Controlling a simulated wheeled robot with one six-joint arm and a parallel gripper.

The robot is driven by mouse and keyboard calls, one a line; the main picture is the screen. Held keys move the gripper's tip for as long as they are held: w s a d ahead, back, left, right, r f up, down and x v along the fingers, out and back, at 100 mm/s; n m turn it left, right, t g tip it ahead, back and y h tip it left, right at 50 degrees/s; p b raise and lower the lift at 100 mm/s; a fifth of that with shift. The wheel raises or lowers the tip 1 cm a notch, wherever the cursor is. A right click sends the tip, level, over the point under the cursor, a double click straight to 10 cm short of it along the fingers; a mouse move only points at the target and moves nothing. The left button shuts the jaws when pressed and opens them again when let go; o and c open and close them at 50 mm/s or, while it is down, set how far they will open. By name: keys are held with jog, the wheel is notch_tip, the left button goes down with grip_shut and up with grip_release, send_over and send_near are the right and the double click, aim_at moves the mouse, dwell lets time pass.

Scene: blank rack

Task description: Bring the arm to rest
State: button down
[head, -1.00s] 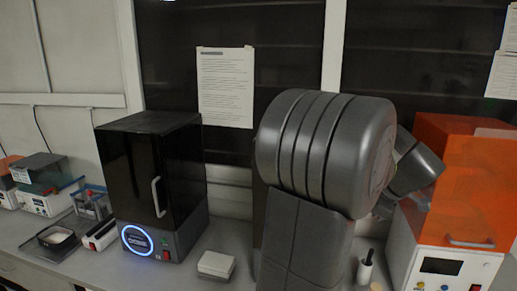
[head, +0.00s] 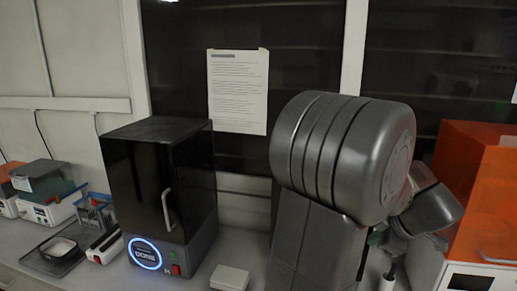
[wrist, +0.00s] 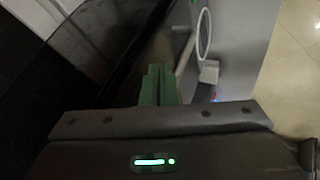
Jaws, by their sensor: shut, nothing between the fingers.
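My gripper (wrist: 158,80) shows in the wrist view as green fingers closed together, with nothing between them. My grey arm (head: 345,155) fills the right-centre of the head view, folded, its big rounded joint in front of the dark window. The arm hides most of my gripper in the head view. In the wrist view a dark glossy surface lies to the left of the fingers, and a grey panel with a pale ring (wrist: 203,34) lies beyond them to the right. I cannot tell how close the fingers are to either.
A black cabinet machine (head: 160,190) with a lit ring stands left of my arm. An orange-hooded machine (head: 478,190) stands close at right. A small white box (head: 229,278) sits on the bench. Trays and small devices (head: 60,250) crowd the left. Pale floor shows at right in the wrist view.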

jog(key=b+v, duration=0.2)
jog(key=v, duration=0.6)
jog(key=s+d+f+n+g+h+p, duration=0.2)
jog(key=s+f+n+g+h+p, duration=0.15)
jog(key=s+h, duration=0.3)
jog(key=w+a+r+n+t+h+p, duration=0.1)
jog(key=w+a+n+t+h+p, duration=0.1)
jog(key=a+n, duration=0.3)
jog(key=w+n+h+p, duration=0.1)
jog(key=n, duration=0.3)
jog(key=shift+w+r, duration=0.2)
jog(key=shift+w, duration=0.15)
jog(key=shift+a, duration=0.15)
dwell(0.4)
